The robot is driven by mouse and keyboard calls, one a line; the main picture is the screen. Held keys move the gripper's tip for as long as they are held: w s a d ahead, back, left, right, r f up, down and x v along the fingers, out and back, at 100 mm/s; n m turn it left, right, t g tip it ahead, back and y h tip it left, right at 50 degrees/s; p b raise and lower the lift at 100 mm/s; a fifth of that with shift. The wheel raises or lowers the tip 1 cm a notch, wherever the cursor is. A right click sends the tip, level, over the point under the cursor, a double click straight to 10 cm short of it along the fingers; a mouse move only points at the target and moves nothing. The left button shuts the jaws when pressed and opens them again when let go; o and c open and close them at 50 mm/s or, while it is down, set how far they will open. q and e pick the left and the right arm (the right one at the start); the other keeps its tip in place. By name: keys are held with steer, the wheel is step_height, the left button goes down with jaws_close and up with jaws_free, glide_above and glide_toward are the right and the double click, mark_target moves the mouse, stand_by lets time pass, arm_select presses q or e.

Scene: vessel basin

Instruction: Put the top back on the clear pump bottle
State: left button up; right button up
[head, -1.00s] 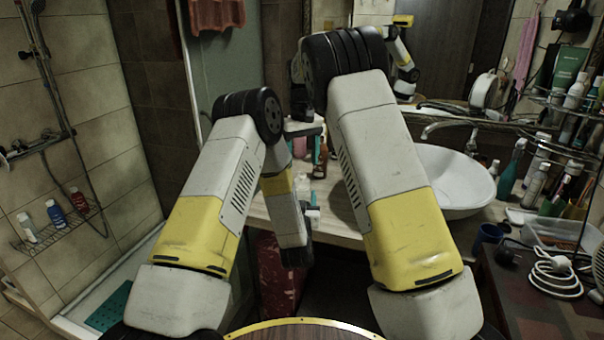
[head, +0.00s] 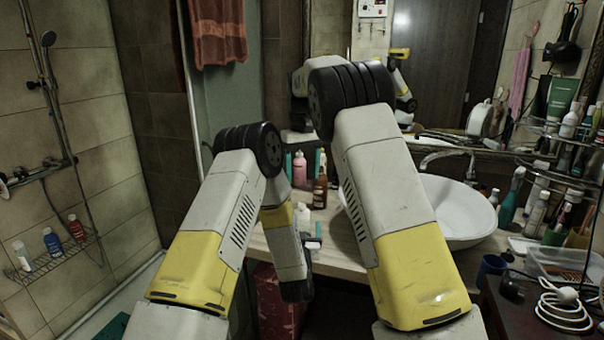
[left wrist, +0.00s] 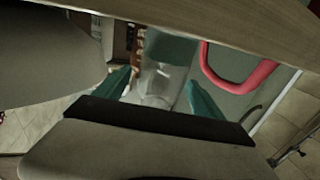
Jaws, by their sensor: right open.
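My left gripper (head: 312,238) is at the front edge of the counter, partly hidden by its own arm. In the left wrist view its two teal fingers (left wrist: 160,92) are apart. A clear, whitish see-through object (left wrist: 156,82) shows between or just beyond them; I cannot tell whether it is the pump bottle or its top, and no firm contact shows. A small pale item (head: 303,213) stands on the counter by the left gripper. My right gripper (head: 303,163) is open above the counter, its teal fingers pointing down, partly behind my right arm. I cannot make out the bottle's top.
A pink bottle (head: 299,172) and a brown bottle (head: 320,188) stand at the back of the counter (head: 345,255). A white basin (head: 462,212) is to the right. A pink-red loop (left wrist: 225,78) shows in the left wrist view. Several toiletries crowd the right side.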

arm_select(q)
steer(key=s, duration=0.7)
steer(key=shift+s+a, duration=0.2)
steer(key=shift+s, duration=0.2)
